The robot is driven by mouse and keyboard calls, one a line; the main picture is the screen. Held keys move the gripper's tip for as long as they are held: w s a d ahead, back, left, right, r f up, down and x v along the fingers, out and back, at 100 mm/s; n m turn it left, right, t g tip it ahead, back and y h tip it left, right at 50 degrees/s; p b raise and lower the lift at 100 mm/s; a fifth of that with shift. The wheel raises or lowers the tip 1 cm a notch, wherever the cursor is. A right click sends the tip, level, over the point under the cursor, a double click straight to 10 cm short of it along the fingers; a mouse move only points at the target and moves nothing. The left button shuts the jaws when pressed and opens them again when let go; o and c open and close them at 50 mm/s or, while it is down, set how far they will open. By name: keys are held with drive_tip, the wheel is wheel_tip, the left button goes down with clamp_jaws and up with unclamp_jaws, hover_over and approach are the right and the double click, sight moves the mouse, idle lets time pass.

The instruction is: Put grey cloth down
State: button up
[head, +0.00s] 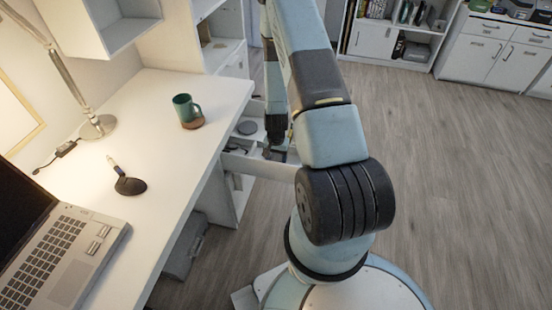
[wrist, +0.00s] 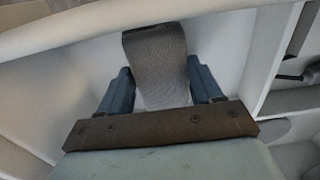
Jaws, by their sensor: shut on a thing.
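The grey cloth (wrist: 156,58) is in the wrist view, a ribbed grey piece between the two blue fingers of my gripper (wrist: 160,78). My gripper is shut on it. The cloth hangs over the white interior of the open drawer (wrist: 225,45). I cannot tell whether it touches the drawer floor. In the head view my gripper (head: 276,140) is low at the open drawer beside the desk, partly hidden by my arm. The cloth cannot be made out there.
The white drawer front (head: 255,165) sticks out from the desk side. The floor at right is clear.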

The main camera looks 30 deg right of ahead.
drive_tip(key=o, duration=1.4)
